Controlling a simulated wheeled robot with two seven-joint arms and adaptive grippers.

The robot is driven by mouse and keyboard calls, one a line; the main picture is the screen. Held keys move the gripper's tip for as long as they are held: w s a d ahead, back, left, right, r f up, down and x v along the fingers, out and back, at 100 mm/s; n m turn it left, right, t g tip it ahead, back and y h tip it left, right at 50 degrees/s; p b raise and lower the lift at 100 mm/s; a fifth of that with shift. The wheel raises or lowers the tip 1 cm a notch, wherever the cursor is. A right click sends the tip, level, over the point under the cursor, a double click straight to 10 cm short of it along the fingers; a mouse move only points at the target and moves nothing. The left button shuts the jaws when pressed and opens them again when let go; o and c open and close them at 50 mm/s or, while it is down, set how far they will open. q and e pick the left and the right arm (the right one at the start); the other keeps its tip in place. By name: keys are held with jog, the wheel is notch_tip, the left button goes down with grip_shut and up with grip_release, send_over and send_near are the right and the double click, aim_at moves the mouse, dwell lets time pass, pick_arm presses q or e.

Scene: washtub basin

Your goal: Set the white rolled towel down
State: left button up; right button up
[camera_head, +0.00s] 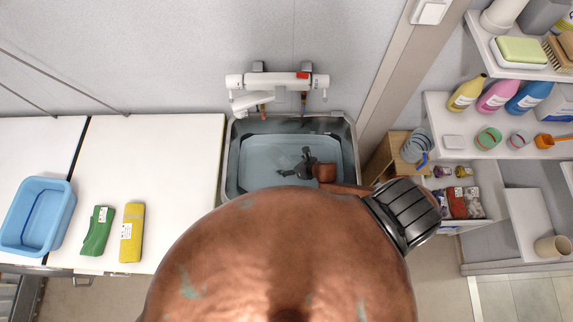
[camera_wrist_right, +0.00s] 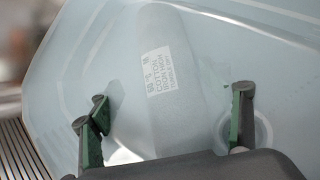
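The white rolled towel (camera_wrist_right: 170,90) lies in a pale blue tub in the right wrist view, with a printed label on its upper side. My right gripper (camera_wrist_right: 167,122) is open, one green-padded finger on each side of the towel's near part, apart from it as far as I can see. In the head view my right gripper (camera_head: 293,163) is down inside the pale blue tub (camera_head: 258,152), which sits in the metal basin (camera_head: 240,125). I cannot clearly make out the towel in the head view. My left gripper is out of view.
A white tap (camera_head: 277,82) hangs over the basin's back. On the left counter (camera_head: 150,150) lie a green roll (camera_head: 97,230), a yellow roll (camera_head: 131,232) and a blue tub (camera_head: 38,215). Shelves (camera_head: 440,107) with bottles stand at right. My copper-coloured body hides the basin's front.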

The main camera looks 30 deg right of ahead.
jog(key=shift+r+p, duration=0.55)
jog(key=shift+r, duration=0.05)
jog(key=v, duration=1.1)
jog(key=shift+d+p, duration=0.1)
jog(key=shift+p, duration=0.2)
jog(key=shift+s+d+r, duration=0.1)
jog(key=shift+s+r, duration=0.25)
